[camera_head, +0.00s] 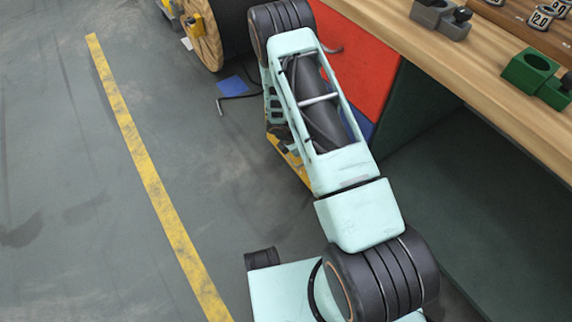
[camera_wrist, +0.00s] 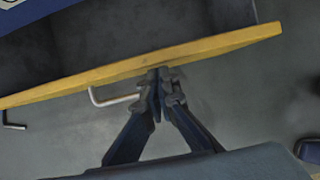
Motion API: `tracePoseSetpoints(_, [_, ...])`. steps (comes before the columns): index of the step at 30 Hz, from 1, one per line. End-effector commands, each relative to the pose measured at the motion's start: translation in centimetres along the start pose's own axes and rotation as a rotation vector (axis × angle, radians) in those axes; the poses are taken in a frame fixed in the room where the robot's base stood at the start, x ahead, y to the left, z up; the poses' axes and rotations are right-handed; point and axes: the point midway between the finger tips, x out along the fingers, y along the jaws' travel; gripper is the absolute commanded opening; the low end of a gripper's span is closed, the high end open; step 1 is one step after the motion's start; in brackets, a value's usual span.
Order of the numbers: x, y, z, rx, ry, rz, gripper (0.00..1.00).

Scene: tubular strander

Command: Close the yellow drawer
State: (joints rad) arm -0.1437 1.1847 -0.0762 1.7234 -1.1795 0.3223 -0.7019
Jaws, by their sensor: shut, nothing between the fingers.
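The yellow drawer (camera_wrist: 215,46) shows in the wrist view as a long, slightly tilted yellow edge, with a dark grey surface behind it. A bent pale metal handle (camera_wrist: 113,99) sticks out from its near side, left of my fingers. My gripper (camera_wrist: 160,73) is shut and empty, with its fingertips at the yellow edge near its middle; I cannot tell whether they touch. In the head view a yellow part (camera_head: 290,160) shows low beside my arm, likely the drawer. My arm hides most of that area and my fingertips.
A wooden workbench (camera_head: 470,75) with a red panel (camera_head: 365,62) below stands to the right. Green blocks (camera_head: 530,72) lie on it. A wooden cable spool (camera_head: 203,38) stands at the back. The floor left, around the yellow line (camera_head: 150,178), is clear.

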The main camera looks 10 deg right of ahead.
Motion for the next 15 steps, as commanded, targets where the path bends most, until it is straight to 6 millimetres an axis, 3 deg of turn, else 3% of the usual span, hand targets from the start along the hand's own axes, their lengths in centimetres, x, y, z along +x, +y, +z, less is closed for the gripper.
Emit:
tracePoseSetpoints(6, [1.4,0.0,3.7,0.001,0.002,0.001,0.0])
tracePoseSetpoints(15, [2.1,0.0,5.2,-0.002,0.002,0.001,0.0])
